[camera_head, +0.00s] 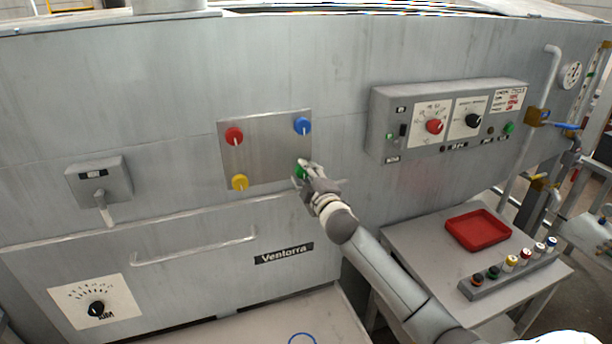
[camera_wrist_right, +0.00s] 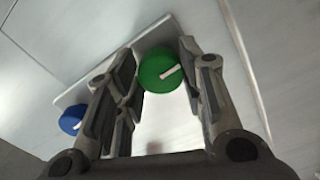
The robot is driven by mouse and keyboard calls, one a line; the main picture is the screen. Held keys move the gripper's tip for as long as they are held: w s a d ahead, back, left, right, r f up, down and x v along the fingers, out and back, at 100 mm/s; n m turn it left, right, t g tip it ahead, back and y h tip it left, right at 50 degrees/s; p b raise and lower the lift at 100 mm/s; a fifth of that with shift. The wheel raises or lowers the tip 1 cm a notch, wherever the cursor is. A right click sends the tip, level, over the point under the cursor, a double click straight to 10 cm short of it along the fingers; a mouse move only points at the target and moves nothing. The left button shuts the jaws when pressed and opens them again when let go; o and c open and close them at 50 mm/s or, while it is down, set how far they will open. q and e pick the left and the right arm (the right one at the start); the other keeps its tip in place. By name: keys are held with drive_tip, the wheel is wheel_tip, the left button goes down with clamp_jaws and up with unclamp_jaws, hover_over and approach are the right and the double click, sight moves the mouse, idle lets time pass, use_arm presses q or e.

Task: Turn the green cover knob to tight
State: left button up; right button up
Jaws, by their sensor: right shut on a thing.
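The green cover knob (camera_head: 299,172) sits at the lower right corner of a square metal cover plate (camera_head: 265,150) on the grey machine. My right gripper (camera_head: 308,172) is at this knob and hides part of it in the head view. In the right wrist view the round green knob (camera_wrist_right: 158,76) lies between the tips of the two fingers of my right gripper (camera_wrist_right: 157,54), which is shut on it. Its white pointer mark slants towards the upper right there. My left gripper is not in view.
Red (camera_head: 234,136), blue (camera_head: 302,125) and yellow (camera_head: 239,182) knobs occupy the plate's other corners. A control box (camera_head: 450,112) juts out at the right. Below it, a side table (camera_head: 420,237) holds a red tray (camera_head: 478,231) and a rack of small capped cylinders (camera_head: 509,264).

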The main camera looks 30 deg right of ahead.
drive_tip(key=o, duration=1)
drive_tip(key=shift+o, duration=0.2)
drive_tip(key=shift+s, duration=0.1)
drive_tip(key=v, duration=1.2)
drive_tip(key=shift+f, duration=0.2)
